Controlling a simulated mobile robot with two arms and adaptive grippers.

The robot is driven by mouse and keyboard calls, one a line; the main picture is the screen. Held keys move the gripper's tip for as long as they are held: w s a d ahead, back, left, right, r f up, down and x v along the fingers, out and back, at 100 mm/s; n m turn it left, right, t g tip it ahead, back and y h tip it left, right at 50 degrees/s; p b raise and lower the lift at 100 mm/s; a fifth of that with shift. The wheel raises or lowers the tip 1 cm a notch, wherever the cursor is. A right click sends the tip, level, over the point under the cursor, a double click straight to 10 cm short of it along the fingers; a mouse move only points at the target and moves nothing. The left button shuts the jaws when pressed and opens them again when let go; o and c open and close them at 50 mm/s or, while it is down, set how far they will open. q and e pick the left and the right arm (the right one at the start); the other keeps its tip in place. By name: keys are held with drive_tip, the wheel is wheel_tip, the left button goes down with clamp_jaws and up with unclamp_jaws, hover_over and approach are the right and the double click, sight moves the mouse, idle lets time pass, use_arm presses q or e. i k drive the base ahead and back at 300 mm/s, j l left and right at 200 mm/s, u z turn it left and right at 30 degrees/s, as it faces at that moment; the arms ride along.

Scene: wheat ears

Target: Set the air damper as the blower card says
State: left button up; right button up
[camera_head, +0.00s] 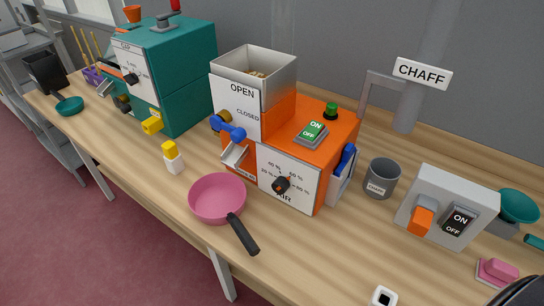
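The orange blower (328,134) stands mid-table. Its white front panel, marked AIR (300,170), carries a black damper knob (282,185) ringed by percent marks; 20, 40, 60 and 80 % seem to be printed. The knob has a small red-orange mark, but I cannot tell which value it points at. A blue lever (231,130) sits by the OPEN/CLOSED plate (239,104). The green ON/OFF switch (312,132) is on top. I cannot make out a blower card with readable text. Neither gripper is in view.
A pink pan (217,198) with a black handle lies in front of the blower. A grey cup (382,178) and a grey switch box (447,206) stand to the right. A teal mill (172,74) and yellow-capped bottle (172,158) are left. A dark shape fills the bottom right corner.

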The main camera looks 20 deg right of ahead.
sight(281, 185)
drive_tip(key=k+j+z, duration=0.1)
drive_tip(key=j+z, duration=0.3)
drive_tip(key=k+j+z, duration=0.15)
drive_tip(key=j+z, duration=0.25)
